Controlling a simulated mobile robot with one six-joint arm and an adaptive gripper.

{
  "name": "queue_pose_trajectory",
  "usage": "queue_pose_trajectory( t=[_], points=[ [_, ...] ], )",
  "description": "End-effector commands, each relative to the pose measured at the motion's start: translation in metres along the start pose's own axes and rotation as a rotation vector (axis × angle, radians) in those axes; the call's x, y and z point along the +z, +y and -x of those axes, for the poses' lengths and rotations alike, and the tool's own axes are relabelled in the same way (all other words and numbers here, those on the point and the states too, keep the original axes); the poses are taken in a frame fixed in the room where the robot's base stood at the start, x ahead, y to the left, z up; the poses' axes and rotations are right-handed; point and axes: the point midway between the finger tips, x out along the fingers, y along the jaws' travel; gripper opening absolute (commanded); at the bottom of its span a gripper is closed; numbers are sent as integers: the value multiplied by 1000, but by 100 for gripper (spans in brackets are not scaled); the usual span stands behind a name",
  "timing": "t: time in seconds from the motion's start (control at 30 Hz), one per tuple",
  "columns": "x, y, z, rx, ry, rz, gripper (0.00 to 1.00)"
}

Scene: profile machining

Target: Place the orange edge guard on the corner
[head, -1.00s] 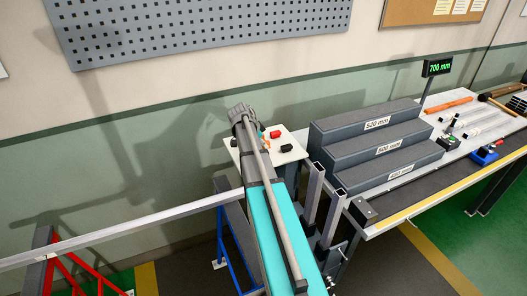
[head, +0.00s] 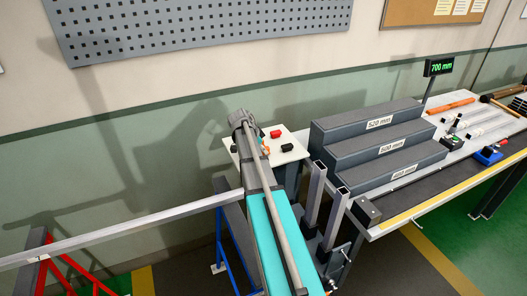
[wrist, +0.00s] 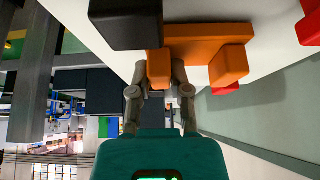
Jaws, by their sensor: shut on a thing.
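The orange edge guard (wrist: 203,43) lies at the white surface in the wrist view, with blocky parts projecting from it. My gripper (wrist: 159,75) has its two fingers on either side of one orange block and is shut on it. Only a small bit of orange (head: 265,150) shows beside my arm in the head view; my arm hides the fingertips there. I cannot tell which corner the task means.
A white side table (head: 293,157) holds a red piece (head: 275,134) and a black piece (head: 287,148), close to the orange one. Upright metal profiles (head: 316,190) stand to its right, before grey steps (head: 385,135). A long metal bar (head: 120,227) extends left.

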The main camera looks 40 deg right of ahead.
Motion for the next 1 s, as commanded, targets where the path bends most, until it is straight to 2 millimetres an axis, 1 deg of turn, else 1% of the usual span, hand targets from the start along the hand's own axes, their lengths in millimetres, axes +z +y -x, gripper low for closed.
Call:
queue_pose_trajectory(
  t=[0.33, 0.37, 0.4, 0.53, 1.0],
  points=[
    [2, 0, -3, 0, 0, 0, 0],
    [2, 0, -3, 0, 0, 0, 26],
    [1, 0, -2, 0, 0, 0, 33],
    [1, 0, -2, 0, 0, 0, 58],
    [1, 0, -1, 0, 0, 0, 59]
  ],
)
